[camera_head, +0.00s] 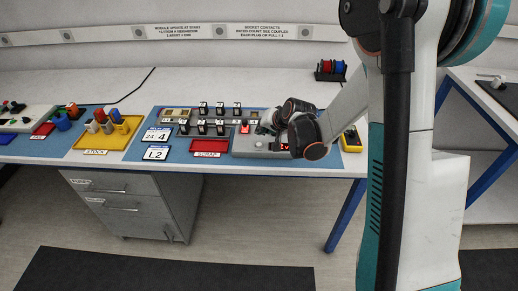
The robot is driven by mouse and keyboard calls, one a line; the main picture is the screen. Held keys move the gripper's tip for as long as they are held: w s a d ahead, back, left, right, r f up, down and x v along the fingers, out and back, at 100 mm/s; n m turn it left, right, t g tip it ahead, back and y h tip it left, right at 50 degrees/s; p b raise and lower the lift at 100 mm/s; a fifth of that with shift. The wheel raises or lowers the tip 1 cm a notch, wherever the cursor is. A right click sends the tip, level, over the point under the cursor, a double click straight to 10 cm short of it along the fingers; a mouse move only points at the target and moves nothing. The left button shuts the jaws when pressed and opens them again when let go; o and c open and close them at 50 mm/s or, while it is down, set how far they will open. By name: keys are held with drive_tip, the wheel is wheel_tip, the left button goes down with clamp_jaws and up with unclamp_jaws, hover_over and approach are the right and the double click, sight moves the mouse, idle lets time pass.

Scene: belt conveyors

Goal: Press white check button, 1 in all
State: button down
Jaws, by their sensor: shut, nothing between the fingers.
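A grey control box (243,150) stands at the right end of the blue mat. A small pale round spot on its front, probably the white check button (259,145), shows just below my gripper. A red part (245,129) and a red lit display (284,147) are also on the box. My gripper (264,130) is over the box's upper middle, shut and empty, pointing left and down. The wrist hides the right part of the box. I cannot tell whether the fingertips touch anything.
The blue mat (222,166) holds rows of black modules (203,128), a red SCRAP tray (209,146) and number cards. A yellow STOCK tray (84,142) lies left. A yellow meter (351,140) and a spool rack (331,72) stand right. The bench's back is mostly clear.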

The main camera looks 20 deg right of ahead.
sight(261, 144)
drive_tip(key=shift+f+b, duration=1)
drive_tip(key=shift+f, duration=0.55)
drive_tip(key=shift+f, duration=0.1)
drive_tip(key=shift+f+b, duration=0.3)
drive_tip(key=shift+b, duration=0.1)
drive_tip(key=shift+f+b, duration=0.4)
idle(0.6)
drive_tip(key=shift+r, duration=0.1)
drive_tip(key=shift+r+p, duration=0.55)
drive_tip(key=shift+r, duration=0.2)
drive_tip(key=shift+r, duration=0.1)
drive_tip(key=shift+r+p, duration=1.6)
drive_tip(key=shift+r, duration=0.8)
